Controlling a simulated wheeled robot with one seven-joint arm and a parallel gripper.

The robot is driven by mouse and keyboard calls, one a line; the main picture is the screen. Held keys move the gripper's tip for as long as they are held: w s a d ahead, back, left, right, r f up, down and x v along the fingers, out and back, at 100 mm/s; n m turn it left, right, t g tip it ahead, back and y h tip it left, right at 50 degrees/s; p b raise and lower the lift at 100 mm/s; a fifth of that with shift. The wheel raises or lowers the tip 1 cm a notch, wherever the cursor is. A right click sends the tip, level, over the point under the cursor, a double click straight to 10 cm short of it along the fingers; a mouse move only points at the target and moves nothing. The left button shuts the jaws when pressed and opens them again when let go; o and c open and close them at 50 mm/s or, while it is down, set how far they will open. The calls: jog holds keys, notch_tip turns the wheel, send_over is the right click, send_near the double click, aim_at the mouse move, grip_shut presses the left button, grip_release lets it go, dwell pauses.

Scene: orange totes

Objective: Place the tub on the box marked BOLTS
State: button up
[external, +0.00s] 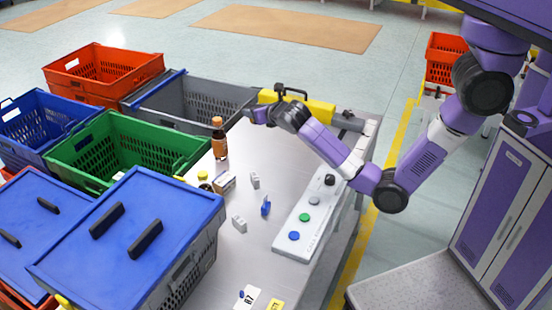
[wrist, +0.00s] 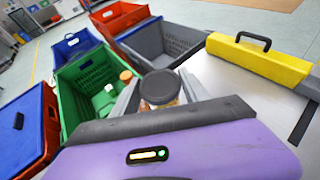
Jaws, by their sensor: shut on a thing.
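My gripper (wrist: 162,98) is shut on a tub (wrist: 160,88) with a grey lid and a clear-looking body, held between the two grey fingers in the wrist view. In the external view my gripper (external: 254,115) is above the far part of the metal table, beside the grey tote, and the tub is hard to make out there. A small brown cardboard box (external: 225,182) lies on the table, nearer the camera than my gripper. No BOLTS marking is readable in either view.
A brown bottle (external: 219,140) stands between my gripper and the green tote (external: 180,135). A yellow toolbox (wrist: 258,58) is at the table's far end. A button panel (external: 305,218) and small grey parts occupy the table. Blue-lidded totes (external: 178,205) line the left.

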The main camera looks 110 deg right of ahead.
aim_at(223, 178)
jog(key=w+a+r+n+t, duration=0.1)
jog(key=w+a+r, duration=0.15)
jog(key=w, duration=0.45)
jog(key=w+a+r+n+t, duration=0.1)
jog(key=w+a+r, duration=0.1)
jog(key=w+a, duration=0.35)
jog(key=shift+t+y, duration=0.3)
jog(key=shift+t, duration=0.1)
jog(key=f, duration=0.6)
jog(key=w+d+f+b, duration=0.1)
jog(key=f, duration=0.6)
jog(key=w+f, duration=0.1)
jog(key=f, duration=0.5)
jog(key=shift+d+f+b, duration=0.15)
jog(key=shift+f+b, duration=0.2)
jog(key=shift+f, duration=0.15)
jog(key=o, duration=1.5)
jog(key=shift+c, duration=0.2)
jog(key=v, duration=1.2)
jog(key=shift+r+p, duration=0.2)
jog(key=shift+p, duration=0.2)
